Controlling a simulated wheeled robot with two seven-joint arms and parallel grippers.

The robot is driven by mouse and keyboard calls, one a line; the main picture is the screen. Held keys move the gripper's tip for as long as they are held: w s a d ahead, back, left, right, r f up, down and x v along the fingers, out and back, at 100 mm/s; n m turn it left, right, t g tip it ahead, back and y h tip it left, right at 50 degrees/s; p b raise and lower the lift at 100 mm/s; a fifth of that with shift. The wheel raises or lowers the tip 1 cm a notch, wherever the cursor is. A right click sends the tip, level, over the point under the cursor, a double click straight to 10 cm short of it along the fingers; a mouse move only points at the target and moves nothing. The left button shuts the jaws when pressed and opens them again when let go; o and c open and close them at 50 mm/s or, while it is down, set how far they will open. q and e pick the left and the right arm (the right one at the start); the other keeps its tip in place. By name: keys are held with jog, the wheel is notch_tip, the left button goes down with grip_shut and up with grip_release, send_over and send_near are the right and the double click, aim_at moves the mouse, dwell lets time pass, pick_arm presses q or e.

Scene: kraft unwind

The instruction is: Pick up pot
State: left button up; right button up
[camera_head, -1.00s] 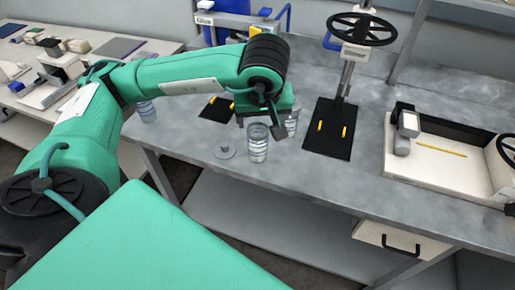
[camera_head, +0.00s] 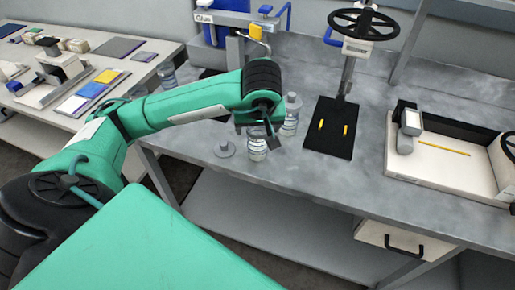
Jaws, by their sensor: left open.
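A clear ribbed pot (camera_head: 257,152) stands upright near the front edge of the grey metal bench (camera_head: 330,180). My left gripper (camera_head: 260,138) is open, with its fingers on either side of the pot's upper part. I cannot tell whether the fingers touch it. The gripper hides the pot's rim. A second clear pot (camera_head: 290,118), with a grey top, stands behind and to the right. My right gripper is not in view.
A press with a black handwheel (camera_head: 362,27) stands over a black mat (camera_head: 331,140) with yellow strips. A white tray station (camera_head: 440,172) is at the right. A blue glue station (camera_head: 215,30) is behind my arm. A side table (camera_head: 130,78) at left holds coloured pads. The bench front is clear right of the pot.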

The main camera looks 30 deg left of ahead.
aim_at(257, 132)
pick_arm(q)
jog(key=shift+x, duration=0.85)
jog(key=shift+w+a+f+p, duration=0.15)
jog(key=shift+w+f+p, duration=0.1)
jog(key=shift+p, duration=0.15)
jog(key=shift+x, duration=1.05)
jog(key=shift+w+a+f, duration=0.15)
jog(key=shift+w+f, duration=0.05)
jog(key=shift+f, duration=0.2)
jog(key=shift+c, duration=0.7)
jog(key=c, duration=1.3)
jog(key=shift+o, duration=0.2)
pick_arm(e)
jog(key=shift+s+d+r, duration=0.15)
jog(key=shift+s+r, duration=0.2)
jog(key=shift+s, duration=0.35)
pick_arm(q)
jog(key=shift+r, duration=0.15)
